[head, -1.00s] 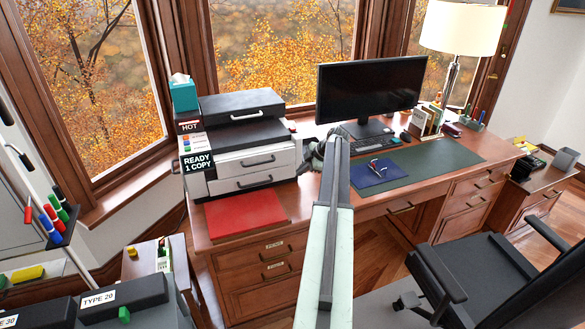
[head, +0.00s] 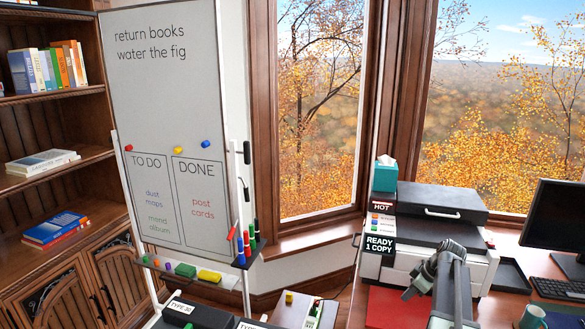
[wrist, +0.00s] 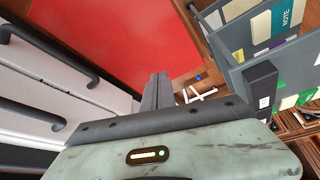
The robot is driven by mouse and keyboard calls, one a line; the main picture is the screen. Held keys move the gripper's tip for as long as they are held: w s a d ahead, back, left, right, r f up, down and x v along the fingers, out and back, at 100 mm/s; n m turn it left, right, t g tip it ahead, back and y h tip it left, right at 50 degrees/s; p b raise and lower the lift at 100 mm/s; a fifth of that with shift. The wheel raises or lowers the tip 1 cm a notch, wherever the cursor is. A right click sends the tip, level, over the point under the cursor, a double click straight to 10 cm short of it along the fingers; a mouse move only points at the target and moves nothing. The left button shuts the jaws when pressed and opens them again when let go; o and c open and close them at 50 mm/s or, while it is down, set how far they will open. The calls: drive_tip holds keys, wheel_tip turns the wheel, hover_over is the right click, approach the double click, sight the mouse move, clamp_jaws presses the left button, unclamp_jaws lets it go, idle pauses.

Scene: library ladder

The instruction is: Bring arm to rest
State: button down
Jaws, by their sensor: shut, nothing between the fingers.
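My gripper (head: 411,291) is at the lower right of the head view, in front of the printer (head: 430,232) and above the red mat (head: 388,306). In the wrist view its two dark fingers (wrist: 157,91) are together and hold nothing. The red mat (wrist: 120,35) lies beyond the fingertips there. White drawer fronts with dark handles (wrist: 62,55) fill the left side, close to the gripper. My arm comes up from the bottom edge of the head view.
A whiteboard (head: 170,90) with a marker tray stands at the left. Bookshelves (head: 40,110) are at the far left. A monitor (head: 558,225), keyboard (head: 560,289) and mug (head: 532,317) are on the desk at right. Grey file holders (wrist: 262,60) stand right in the wrist view.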

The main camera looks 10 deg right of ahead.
drive_tip(key=s+a+f+m+g+h, duration=0.1)
drive_tip(key=s+a+m+g, duration=0.1)
drive_tip(key=a, duration=1.8)
drive_tip(key=s+a+f+m+g+h, duration=0.1)
drive_tip(key=s+a+m, duration=0.4)
drive_tip(key=a, duration=1.5)
drive_tip(key=shift+s+g, duration=0.5)
drive_tip(key=shift+s, duration=0.05)
